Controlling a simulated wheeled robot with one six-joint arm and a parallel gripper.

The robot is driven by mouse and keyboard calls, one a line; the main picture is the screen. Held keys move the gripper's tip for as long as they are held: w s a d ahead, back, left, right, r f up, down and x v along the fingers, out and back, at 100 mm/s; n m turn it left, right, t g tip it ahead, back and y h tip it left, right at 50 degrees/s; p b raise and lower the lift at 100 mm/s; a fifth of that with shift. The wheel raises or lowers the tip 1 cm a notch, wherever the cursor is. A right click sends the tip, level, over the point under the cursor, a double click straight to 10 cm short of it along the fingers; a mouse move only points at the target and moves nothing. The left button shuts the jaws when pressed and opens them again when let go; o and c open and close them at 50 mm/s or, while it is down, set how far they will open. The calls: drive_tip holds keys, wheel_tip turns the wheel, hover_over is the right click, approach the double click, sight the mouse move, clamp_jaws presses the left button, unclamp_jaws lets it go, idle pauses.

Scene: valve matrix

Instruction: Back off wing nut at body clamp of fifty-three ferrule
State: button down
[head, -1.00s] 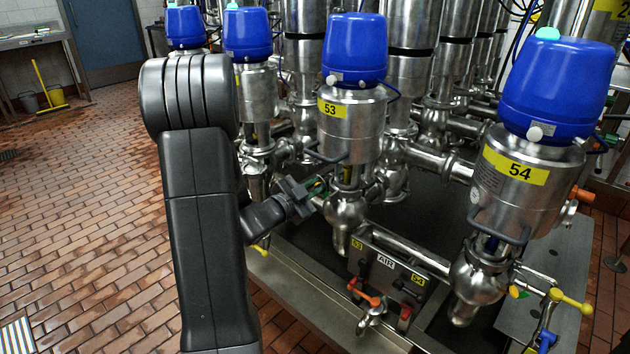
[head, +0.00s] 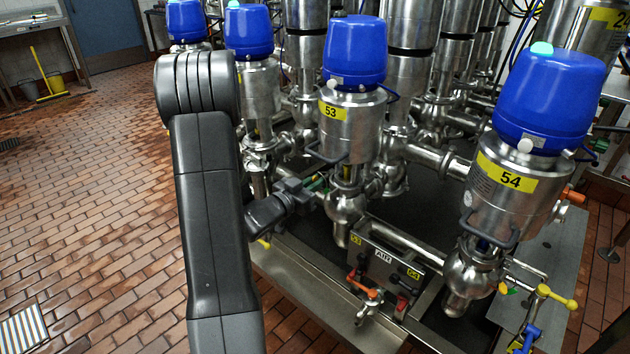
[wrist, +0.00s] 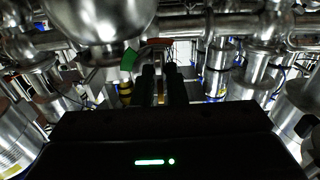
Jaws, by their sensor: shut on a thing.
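Valve 53 (head: 348,125) stands in the middle of the head view, with a blue top and a yellow number label. Its rounded steel lower body (head: 345,208) is below; a steel body also looms at the upper left of the wrist view (wrist: 98,18). My gripper (head: 318,184) is at the left side of valve 53, by its body clamp. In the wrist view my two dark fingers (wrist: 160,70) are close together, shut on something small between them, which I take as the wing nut. The nut is mostly hidden. A green piece (wrist: 128,59) shows just left of the fingertips.
Valve 54 (head: 505,190) stands at the right, and other blue-topped valves (head: 248,35) stand behind at the left. An air panel (head: 385,262) with orange and red handles sits below valve 53. Pipes crowd the area behind. The tiled floor (head: 80,220) at the left is open.

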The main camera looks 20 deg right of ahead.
idle(0.4)
drive_tip(key=c, duration=1.6)
unclamp_jaws()
